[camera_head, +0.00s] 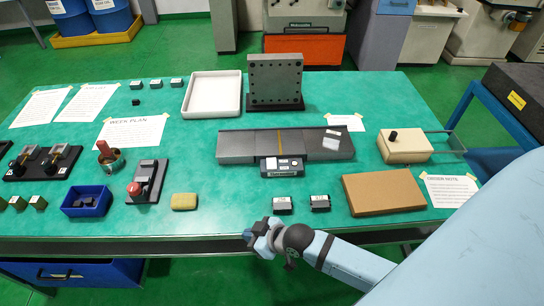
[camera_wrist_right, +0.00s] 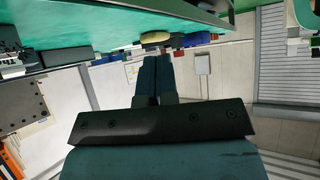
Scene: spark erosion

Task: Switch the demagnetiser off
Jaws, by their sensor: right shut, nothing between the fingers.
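The demagnetiser looks to be the long dark grey block (camera_head: 230,146) with a yellow stripe across its top, lying mid-table. A small black control box (camera_head: 281,167) with light rocker-like parts and a label sits at its front edge. The switch position is too small to tell. My right gripper (camera_head: 250,236) is at the table's front edge, nearer me than the control box and a little to its left, apart from it. In the right wrist view its fingers (camera_wrist_right: 156,78) are together and empty. My left gripper is not in view.
A cardboard-brown slab (camera_head: 384,192) lies right, a yellow sponge (camera_head: 184,201) and a red-button device (camera_head: 147,182) left. A drilled steel plate (camera_head: 275,82) stands behind. Clear table lies around (camera_head: 235,190).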

